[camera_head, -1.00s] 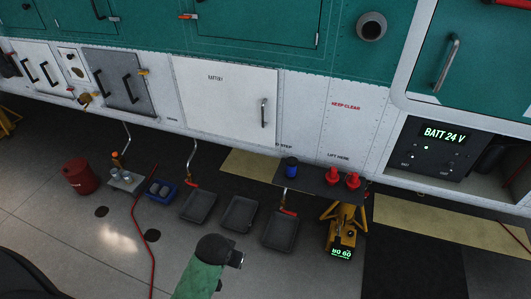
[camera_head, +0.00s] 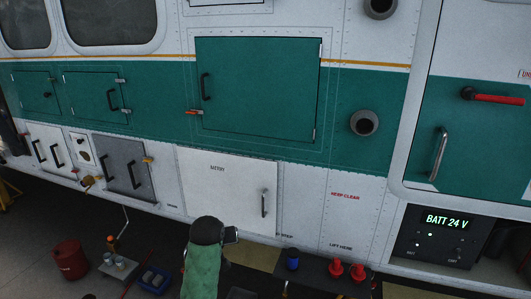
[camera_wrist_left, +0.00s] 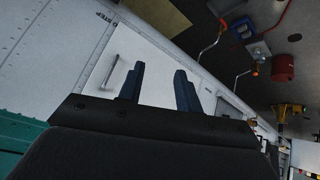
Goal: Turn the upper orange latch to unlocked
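The upper orange latch (camera_head: 194,112) is a small orange bar lying about level at the left edge of a large green door (camera_head: 262,90). A lower orange latch (camera_head: 148,160) sits at the right edge of a grey panel (camera_head: 122,166). My right gripper is out of view.
A dark handle (camera_head: 206,87) is on the green door above the latch. A round grey port (camera_head: 364,123) protrudes to the right. The space before the green door is clear.

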